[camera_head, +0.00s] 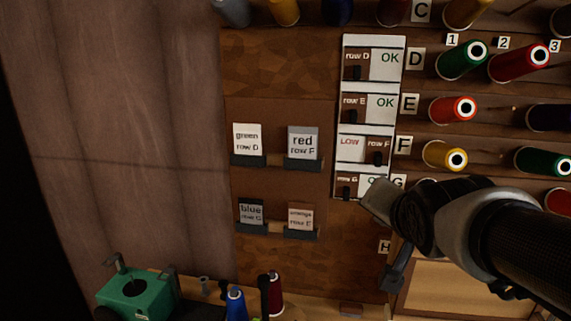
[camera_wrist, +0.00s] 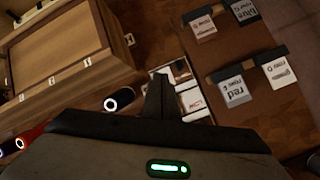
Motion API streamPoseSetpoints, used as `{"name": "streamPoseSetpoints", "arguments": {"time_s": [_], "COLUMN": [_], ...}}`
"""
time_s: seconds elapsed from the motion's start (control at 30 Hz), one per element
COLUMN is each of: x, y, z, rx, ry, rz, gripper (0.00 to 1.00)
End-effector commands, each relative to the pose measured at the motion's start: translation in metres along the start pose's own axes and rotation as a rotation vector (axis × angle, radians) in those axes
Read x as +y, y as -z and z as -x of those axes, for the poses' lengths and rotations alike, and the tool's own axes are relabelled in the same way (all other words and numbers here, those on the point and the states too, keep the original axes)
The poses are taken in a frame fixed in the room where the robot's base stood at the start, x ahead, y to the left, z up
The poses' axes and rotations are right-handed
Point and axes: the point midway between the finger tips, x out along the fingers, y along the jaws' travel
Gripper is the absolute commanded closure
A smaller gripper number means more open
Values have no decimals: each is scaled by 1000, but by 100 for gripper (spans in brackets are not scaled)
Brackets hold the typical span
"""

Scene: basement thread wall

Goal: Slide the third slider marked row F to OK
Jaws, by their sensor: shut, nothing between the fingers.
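The row F slider (camera_head: 378,145) is the third from the top in a white-framed column of sliders on the wall board. Its cover sits at the right with a dark knob (camera_head: 377,158), and red LOW shows at the left. In the wrist view, the LOW field (camera_wrist: 195,104) shows just right of the fingers. My gripper (camera_head: 372,207) is shut and empty, below the row F slider and beside the bottom row G slider (camera_head: 346,184), which it partly hides. In the wrist view, my gripper (camera_wrist: 157,85) points at the slider column, hiding part of it.
The row D (camera_head: 356,60) and row E sliders (camera_head: 352,104) have covers at the left and show OK. Thread spools (camera_head: 445,155) stick out at the right. Label cards (camera_head: 303,143) sit in holders at the left. A wooden cabinet (camera_wrist: 65,50) stands close by.

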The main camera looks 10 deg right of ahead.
Motion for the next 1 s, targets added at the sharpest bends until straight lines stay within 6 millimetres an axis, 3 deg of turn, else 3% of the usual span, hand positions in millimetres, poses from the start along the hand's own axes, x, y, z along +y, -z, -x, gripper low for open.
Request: {"name": "streamPoseSetpoints", "arguments": {"time_s": [0.03,0.2,0.4,0.63,1.0], "x": [1,-11,-27,7,11], "y": [16,71,108,96,91], "z": [-14,-38,-45,-60,-62], "rx": [60,217,235,154,134], "ry": [34,245,541,605,607], "rz": [-103,-453,-782,-888,-897], "gripper": [100,100,100,100,100]}}
